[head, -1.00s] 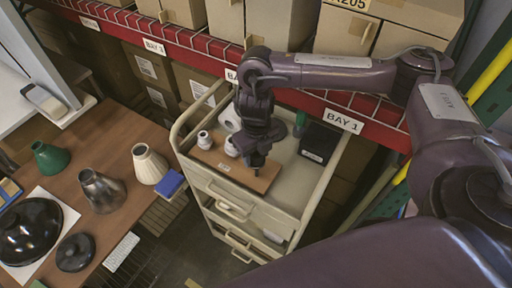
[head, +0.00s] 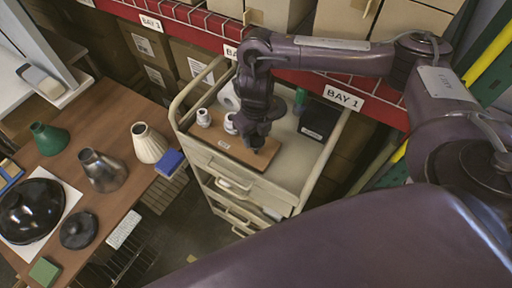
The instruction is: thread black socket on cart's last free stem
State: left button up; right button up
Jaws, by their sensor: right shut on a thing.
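My right gripper (head: 257,146) is over the right part of a brown board (head: 226,150) on the cart's top (head: 290,165). It points down, and its jaws are shut on a small dark thing that looks like the black socket; it is too small and dark to make out clearly. The stem under it is hidden by the gripper. Two white sockets (head: 203,118) stand upright on the board to the left, the second partly behind my gripper. Whether the dark thing touches a stem I cannot tell. My left gripper is not in view.
A black box (head: 319,118) and a green item (head: 299,100) stand on the cart's right side. A white roll (head: 229,96) is at its back. Red shelving (head: 345,97) runs behind. The wooden table (head: 100,145) on the left holds several lampshades.

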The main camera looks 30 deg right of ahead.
jog(key=shift+f+b, duration=0.95)
jog(key=shift+f, duration=0.2)
dwell(1.4)
jog(key=o, duration=0.4)
jog(key=c, duration=0.5)
jog(key=shift+s+f, duration=0.1)
jog(key=shift+s+f, duration=0.15)
